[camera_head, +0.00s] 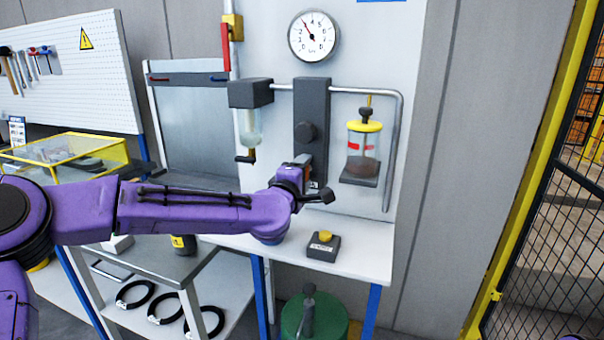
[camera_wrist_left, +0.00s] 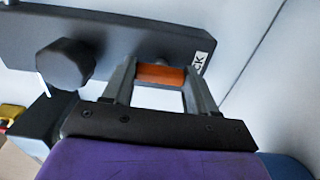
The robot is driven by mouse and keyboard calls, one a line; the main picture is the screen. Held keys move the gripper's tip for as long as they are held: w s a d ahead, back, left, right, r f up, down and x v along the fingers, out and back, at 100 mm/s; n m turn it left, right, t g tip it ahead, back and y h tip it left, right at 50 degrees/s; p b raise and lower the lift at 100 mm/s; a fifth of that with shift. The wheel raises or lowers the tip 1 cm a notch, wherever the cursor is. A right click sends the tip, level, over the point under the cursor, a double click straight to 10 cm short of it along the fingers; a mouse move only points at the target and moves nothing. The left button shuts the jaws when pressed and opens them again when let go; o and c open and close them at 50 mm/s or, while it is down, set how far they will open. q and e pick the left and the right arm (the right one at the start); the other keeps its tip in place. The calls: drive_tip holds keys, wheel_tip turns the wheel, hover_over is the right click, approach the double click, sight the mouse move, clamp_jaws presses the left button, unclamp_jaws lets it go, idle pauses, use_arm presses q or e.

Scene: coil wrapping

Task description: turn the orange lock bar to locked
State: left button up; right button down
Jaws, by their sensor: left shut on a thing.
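The orange lock bar (camera_wrist_left: 160,75) shows in the left wrist view between the two fingers of my left gripper (camera_wrist_left: 161,82), which is shut on it. The bar lies roughly across from finger to finger, beside a white label of which only "CK" can be read. A dark housing (camera_wrist_left: 130,40) with a dark round knob (camera_wrist_left: 65,64) is right behind the fingers. In the head view my left gripper (camera_head: 314,190) is at the lower end of the dark upright housing (camera_head: 311,105); the orange bar cannot be made out there. My right gripper is not in view.
A jar with a yellow lid (camera_head: 363,140) stands on a bracket right of the housing. A grey pipe (camera_head: 394,150) runs around it. A box with a yellow button (camera_head: 323,246) sits on the white bench (camera_head: 365,262). A round gauge (camera_head: 313,36) is above.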

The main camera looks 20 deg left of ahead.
use_arm(q)
drive_tip(key=o, duration=1.1)
drive_tip(key=shift+c, duration=0.2)
drive_tip(key=s+b, duration=0.2)
drive_tip(key=s, duration=0.8)
drive_tip(key=shift+s+a+b, duration=0.15)
drive_tip(key=shift+s+b, duration=0.15)
